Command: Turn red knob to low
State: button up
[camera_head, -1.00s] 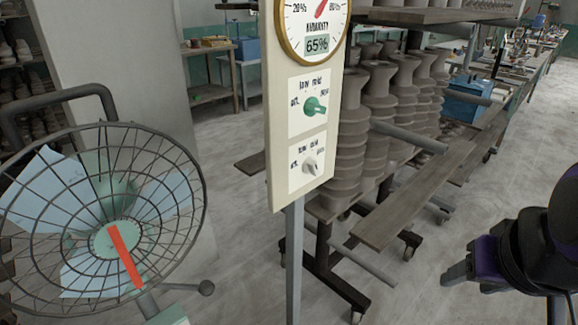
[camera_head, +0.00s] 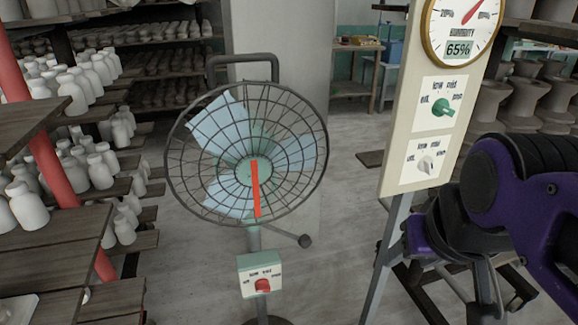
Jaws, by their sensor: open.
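The red knob (camera_head: 262,285) is on the front of a small pale control box (camera_head: 259,263) on the stand of the wire-caged fan (camera_head: 246,152). Its dial has small labels around it, including low and mid along the top. Which label the knob points to is too small to tell. My gripper (camera_head: 452,285), purple and dark grey, is at the right, well to the right of the knob and apart from it. It is open, with nothing seen between its fingers.
A panel (camera_head: 400,150) on a post carries a humidity gauge (camera_head: 459,32), a green knob (camera_head: 443,108) and a white knob (camera_head: 426,164). It stands between the fan and my arm. Shelves of white bottles (camera_head: 72,95) and a red post (camera_head: 60,165) are at left. Bare floor lies around the fan.

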aim_at(263, 284)
jog(key=u, duration=0.85)
jog(key=k+j+z, duration=0.1)
jog(key=j, duration=0.2)
jog(key=j+z, duration=0.1)
jog(key=j, duration=0.9)
jog(key=j+u, duration=0.25)
jog(key=k+j+u, duration=0.1)
jog(key=j+u, duration=0.15)
jog(key=k+z, duration=0.2)
jog(key=i+l+z, duration=0.15)
jog(key=l+z, duration=0.15)
jog(key=i+l, duration=0.1)
jog(key=i+l+z, duration=0.05)
